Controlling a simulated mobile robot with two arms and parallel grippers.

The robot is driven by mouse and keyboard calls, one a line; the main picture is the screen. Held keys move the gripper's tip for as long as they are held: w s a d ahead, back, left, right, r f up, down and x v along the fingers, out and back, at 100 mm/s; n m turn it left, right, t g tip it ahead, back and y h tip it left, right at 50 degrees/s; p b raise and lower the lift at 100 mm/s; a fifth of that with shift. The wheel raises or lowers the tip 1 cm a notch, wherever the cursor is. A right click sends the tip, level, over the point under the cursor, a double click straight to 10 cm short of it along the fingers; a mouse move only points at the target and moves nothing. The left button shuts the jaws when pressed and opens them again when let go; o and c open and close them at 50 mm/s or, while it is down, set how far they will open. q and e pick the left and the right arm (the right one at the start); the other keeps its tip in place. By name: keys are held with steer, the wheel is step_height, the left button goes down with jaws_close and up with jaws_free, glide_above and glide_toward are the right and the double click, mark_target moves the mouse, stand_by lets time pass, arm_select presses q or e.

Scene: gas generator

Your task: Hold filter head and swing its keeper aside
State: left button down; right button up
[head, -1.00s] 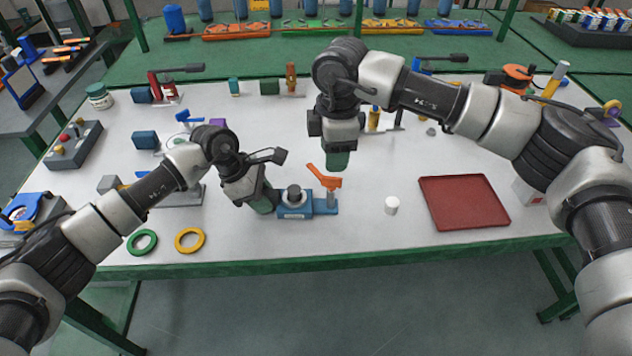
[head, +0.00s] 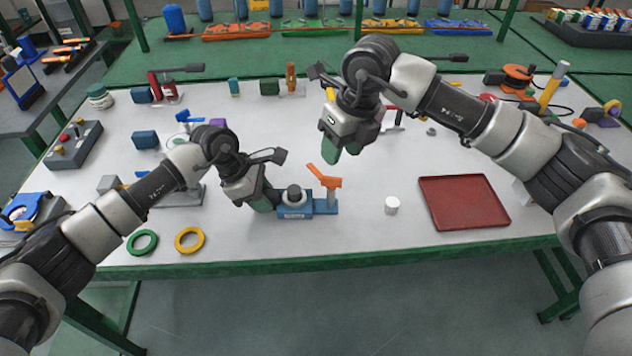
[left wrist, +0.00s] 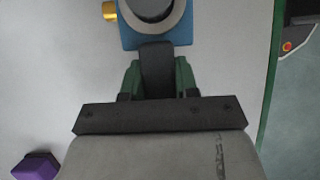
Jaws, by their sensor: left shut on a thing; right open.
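The filter head (head: 295,198) is a dark round cap with a pale ring on a blue block (head: 293,213) near the table's front edge. Its orange keeper (head: 324,177) stands on a post to the right and slants up to the left. My left gripper (head: 268,203) is at the block's left side. In the left wrist view its green fingers (left wrist: 158,78) are shut on a dark grey piece (left wrist: 157,65) that meets the blue block (left wrist: 155,38). My right gripper (head: 340,142) is open and empty, above the table behind the keeper, apart from it.
A white cap (head: 391,205) and a red tray (head: 464,202) lie to the right. A green ring (head: 142,242) and a yellow ring (head: 190,240) lie at the front left. Several tools and parts line the back of the table. The area between the keeper and the tray is mostly clear.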

mark_target(333, 177)
steer(key=shift+w+a+f+n+y, duration=0.1)
steer(key=shift+a+f+n, duration=0.1)
steer(key=shift+f+n, duration=1.25)
steer(key=shift+w+a+f+n+y, duration=0.1)
steer(key=shift+a+f+n, duration=0.1)
steer(key=shift+f+n, duration=1.15)
steer(key=shift+w+a+f+n+y, duration=0.1)
steer(key=shift+a+f+n, duration=0.1)
steer(key=shift+f+n, duration=1.25)
steer(key=shift+r, duration=0.1)
steer(key=shift+c, duration=0.3)
jaws_close()
